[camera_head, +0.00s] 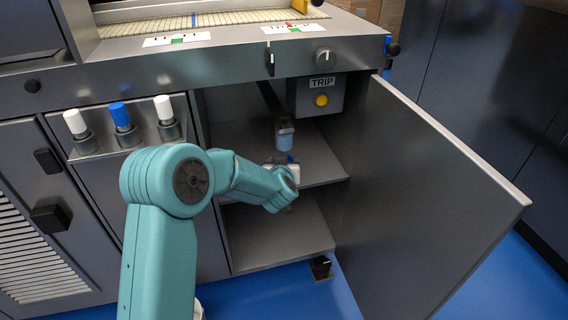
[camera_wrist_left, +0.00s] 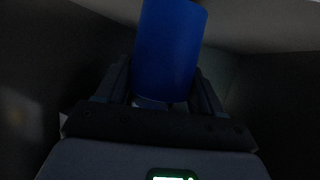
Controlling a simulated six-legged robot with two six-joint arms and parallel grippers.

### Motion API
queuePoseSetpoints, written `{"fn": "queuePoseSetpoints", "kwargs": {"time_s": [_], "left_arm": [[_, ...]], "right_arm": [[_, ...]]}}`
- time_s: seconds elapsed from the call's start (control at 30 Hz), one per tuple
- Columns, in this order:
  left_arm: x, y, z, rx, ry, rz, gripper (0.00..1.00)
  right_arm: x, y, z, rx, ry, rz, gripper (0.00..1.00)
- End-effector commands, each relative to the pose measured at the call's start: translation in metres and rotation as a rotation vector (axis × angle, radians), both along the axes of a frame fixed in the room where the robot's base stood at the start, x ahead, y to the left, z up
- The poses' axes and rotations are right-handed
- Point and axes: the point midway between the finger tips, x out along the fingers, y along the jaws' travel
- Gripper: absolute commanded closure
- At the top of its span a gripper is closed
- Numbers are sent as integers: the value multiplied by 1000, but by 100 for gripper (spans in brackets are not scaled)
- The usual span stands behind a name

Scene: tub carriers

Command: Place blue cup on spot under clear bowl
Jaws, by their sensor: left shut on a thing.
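The blue cup (camera_wrist_left: 170,50) stands between the two fingers of my left gripper (camera_wrist_left: 163,88) in the left wrist view, and the gripper is shut on it. In the head view my left gripper (camera_head: 282,168) is inside the open cabinet, over the upper shelf, and only a small bit of the blue cup (camera_head: 291,159) shows. A pale blue see-through bowl (camera_head: 285,138) hangs under a dark fitting just above the gripper. The spot under the bowl is hidden by my gripper and arm. I cannot tell whether the cup touches the shelf. My right gripper is not in view.
An open door (camera_head: 430,190) bounds the cabinet on the right. A grey TRIP box (camera_head: 318,97) with a yellow button hangs inside at the top right. The upper shelf (camera_head: 318,160) is bare to the right. White and blue capped knobs (camera_head: 120,115) stick out on the left panel.

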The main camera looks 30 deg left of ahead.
Motion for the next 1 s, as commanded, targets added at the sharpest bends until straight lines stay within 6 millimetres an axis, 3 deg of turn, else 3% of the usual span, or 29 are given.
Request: {"fn": "queuePoseSetpoints", "kwargs": {"time_s": [0.2,0.23,0.3,0.7,0.73,0.77,0.8,1.0], "left_arm": [[30,18,-1,1,-3,1,68],[29,17,-13,0,0,-1,68],[28,16,-17,1,0,0,68],[27,16,-19,1,-1,0,68],[27,16,-18,0,-1,0,23],[27,16,-18,0,-1,0,13],[27,16,-18,1,-1,0,7],[27,16,-18,1,-1,0,7]], "right_arm": [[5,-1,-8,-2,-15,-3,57],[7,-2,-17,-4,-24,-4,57],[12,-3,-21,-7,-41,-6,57],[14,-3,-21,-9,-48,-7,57],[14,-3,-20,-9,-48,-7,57],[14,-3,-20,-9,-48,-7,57],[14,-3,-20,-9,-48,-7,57],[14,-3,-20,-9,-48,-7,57]]}}
